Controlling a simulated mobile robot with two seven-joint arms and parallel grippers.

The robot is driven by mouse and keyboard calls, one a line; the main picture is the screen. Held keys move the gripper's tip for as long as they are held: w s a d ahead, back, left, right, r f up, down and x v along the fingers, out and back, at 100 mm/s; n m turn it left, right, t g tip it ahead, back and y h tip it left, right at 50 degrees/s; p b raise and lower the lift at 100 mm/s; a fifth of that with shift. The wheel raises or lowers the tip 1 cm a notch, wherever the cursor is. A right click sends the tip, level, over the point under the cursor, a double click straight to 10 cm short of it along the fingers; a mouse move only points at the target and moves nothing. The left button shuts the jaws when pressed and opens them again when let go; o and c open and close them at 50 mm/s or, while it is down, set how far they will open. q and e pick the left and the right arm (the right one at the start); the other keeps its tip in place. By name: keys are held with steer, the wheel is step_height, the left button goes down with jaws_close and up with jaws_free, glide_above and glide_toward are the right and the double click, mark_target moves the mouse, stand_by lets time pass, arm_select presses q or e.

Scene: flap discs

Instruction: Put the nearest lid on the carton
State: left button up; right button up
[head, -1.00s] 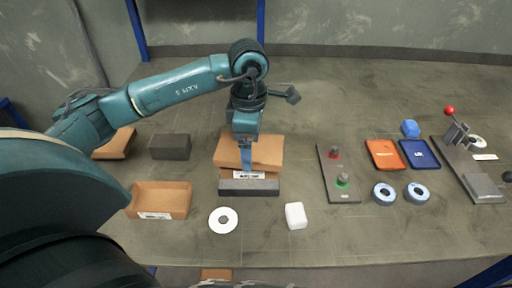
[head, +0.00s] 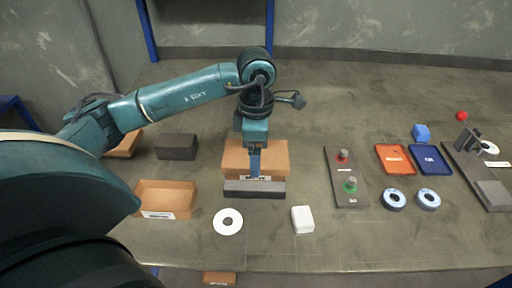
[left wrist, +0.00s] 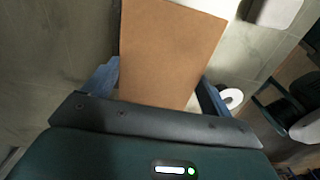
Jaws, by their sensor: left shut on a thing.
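A brown lid (head: 235,158) is between the blue fingers of my left gripper (head: 254,170), which is shut on it. In the left wrist view the lid (left wrist: 170,50) fills the space between the fingers (left wrist: 155,85). The lid is over the carton, whose white label (head: 264,178) shows just below the lid's front edge. The lid looks nearly level; I cannot tell whether it fully rests on the carton. Most of the carton is hidden by the lid, my gripper and a dark grey block (head: 270,190) in front. My right gripper is not in view.
An open brown box (head: 165,196) stands at left, with a dark block (head: 177,147) behind it. A white disc (head: 228,222) and a white block (head: 302,219) lie in front. A button panel (head: 346,175), trays (head: 395,159) and rings (head: 394,199) are at right.

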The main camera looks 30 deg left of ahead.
arm_select(q)
steer(key=shift+f, duration=0.1)
stand_by(0.3)
steer(key=o, duration=0.5)
steer(key=shift+o, duration=0.8)
step_height(320, 180, up, 7)
steer(key=p, duration=0.4)
